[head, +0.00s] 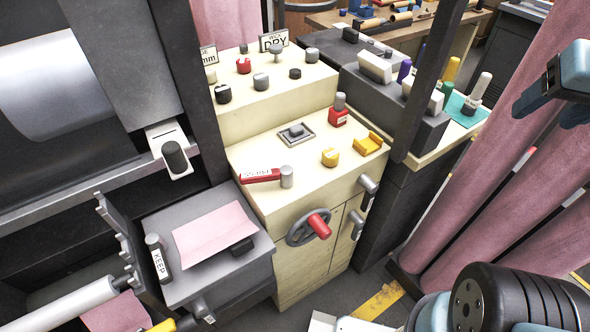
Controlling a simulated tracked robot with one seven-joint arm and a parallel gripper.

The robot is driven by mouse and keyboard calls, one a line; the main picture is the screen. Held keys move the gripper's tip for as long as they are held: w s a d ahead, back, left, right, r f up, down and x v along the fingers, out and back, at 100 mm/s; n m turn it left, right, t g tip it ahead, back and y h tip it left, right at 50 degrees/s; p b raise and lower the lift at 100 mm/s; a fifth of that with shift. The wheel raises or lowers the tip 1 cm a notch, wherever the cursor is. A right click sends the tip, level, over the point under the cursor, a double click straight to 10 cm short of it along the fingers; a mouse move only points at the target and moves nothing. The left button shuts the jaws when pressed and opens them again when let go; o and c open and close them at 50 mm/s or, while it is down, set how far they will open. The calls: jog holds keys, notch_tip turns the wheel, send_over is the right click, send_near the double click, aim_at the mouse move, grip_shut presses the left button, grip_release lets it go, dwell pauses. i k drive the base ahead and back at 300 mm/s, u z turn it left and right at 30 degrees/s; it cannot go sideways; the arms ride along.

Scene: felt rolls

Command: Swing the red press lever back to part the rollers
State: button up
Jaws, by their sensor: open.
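A red lever (260,176) with a white label lies nearly flat across the left front of the cream cabinet's top (311,178). Its right end meets a short grey post (287,177), and its red arm points left. The label is too small to read surely. My gripper (548,108), blue, is at the far right edge in front of the pink rolls, open and empty. It is well away from the lever, and part of it is cut off by the frame.
A handwheel with a red grip (319,226) juts from the cabinet front. A red block with a grey knob (338,117) and yellow pieces (368,144) stand on the top. A dark post (425,80) rises at the cabinet's right. Pink rolls (480,190) stand upright at right.

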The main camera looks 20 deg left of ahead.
aim_at(285, 175)
jog(key=k, duration=1.3)
jog(key=u, duration=0.4)
jog(key=i, duration=0.75)
jog(key=u, duration=0.85)
jog(key=i, duration=0.6)
jog(key=z, duration=0.85)
